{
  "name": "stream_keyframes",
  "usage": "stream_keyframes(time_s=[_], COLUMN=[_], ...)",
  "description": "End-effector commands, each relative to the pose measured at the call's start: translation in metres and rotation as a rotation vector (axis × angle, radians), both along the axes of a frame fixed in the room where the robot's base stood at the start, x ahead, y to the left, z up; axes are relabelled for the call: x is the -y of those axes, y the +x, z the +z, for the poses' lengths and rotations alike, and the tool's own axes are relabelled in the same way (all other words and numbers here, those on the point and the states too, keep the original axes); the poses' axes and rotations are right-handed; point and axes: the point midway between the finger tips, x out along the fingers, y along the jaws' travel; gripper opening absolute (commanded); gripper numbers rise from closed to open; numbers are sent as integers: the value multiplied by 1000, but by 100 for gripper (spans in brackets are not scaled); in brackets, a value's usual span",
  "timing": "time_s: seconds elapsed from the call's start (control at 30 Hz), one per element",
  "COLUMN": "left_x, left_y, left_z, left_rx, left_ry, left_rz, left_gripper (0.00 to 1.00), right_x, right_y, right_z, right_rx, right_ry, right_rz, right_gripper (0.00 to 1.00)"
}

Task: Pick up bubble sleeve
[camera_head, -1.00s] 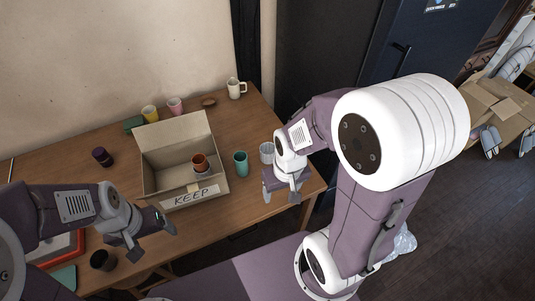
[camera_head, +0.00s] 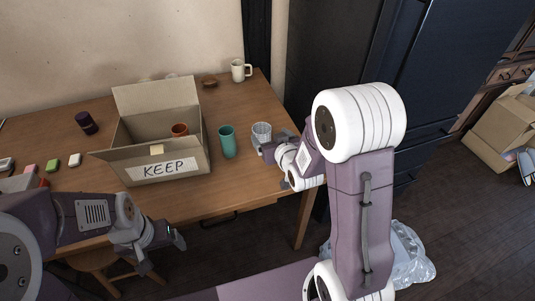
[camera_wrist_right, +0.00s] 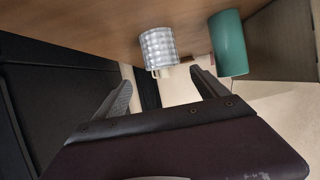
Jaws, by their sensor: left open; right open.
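The bubble sleeve, a pale grey cylinder with a quilted, bubbled surface (camera_head: 261,132), stands on the wooden table right of the teal cup (camera_head: 227,141). In the right wrist view the sleeve (camera_wrist_right: 158,48) appears beyond the fingertips, roughly between their lines. My right gripper (camera_head: 268,160) is open and empty, close to the sleeve on its near side. Its two fingers also show in the right wrist view (camera_wrist_right: 162,88), apart from the sleeve. My left gripper (camera_head: 158,247) is open and empty in front of the table's near edge.
A cardboard box marked KEEP (camera_head: 165,168) stands left of the teal cup, with a brown cup (camera_head: 180,130) inside. A white mug (camera_head: 240,70) stands at the back, and a dark jar (camera_head: 86,122) at the left. Crumpled clear plastic (camera_head: 412,255) lies on the floor.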

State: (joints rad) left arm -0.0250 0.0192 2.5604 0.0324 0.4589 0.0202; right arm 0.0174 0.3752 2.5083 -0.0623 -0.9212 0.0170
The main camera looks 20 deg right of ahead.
Motion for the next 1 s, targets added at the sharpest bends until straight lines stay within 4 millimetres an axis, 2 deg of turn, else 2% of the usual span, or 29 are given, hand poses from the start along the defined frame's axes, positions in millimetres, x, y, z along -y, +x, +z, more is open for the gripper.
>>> stream_keyframes(time_s=[0.03, 0.17, 0.37, 0.57, 0.7, 0.8, 1.0], left_x=[0, 0, 0, 0, 0, 0, 0], left_y=[0, 0, 0, 0, 0, 0, 0], left_z=[-4, -2, -7, -9, -17, -18, -18], left_rx=[1, 1, 1, 1, 1, 0, 1], left_ry=[0, 0, 0, 0, 0, 0, 0], left_rz=[0, 0, 0, 0, 0, 0, 0], left_gripper=[82, 82, 82, 82, 82, 82, 82], right_x=[1, 1, -1, -2, -7, -7, -7], right_y=[0, 3, 31, 39, 60, 75, 82], right_z=[-5, -3, -15, -19, -35, -39, -41], right_rx=[0, 0, 0, -1, -2, 0, -1], right_ry=[1, 0, 0, 0, 0, 1, 0], right_rz=[-1, -2, -2, -2, -1, -1, -2], right_gripper=[83, 83, 83, 83, 83, 83, 83])
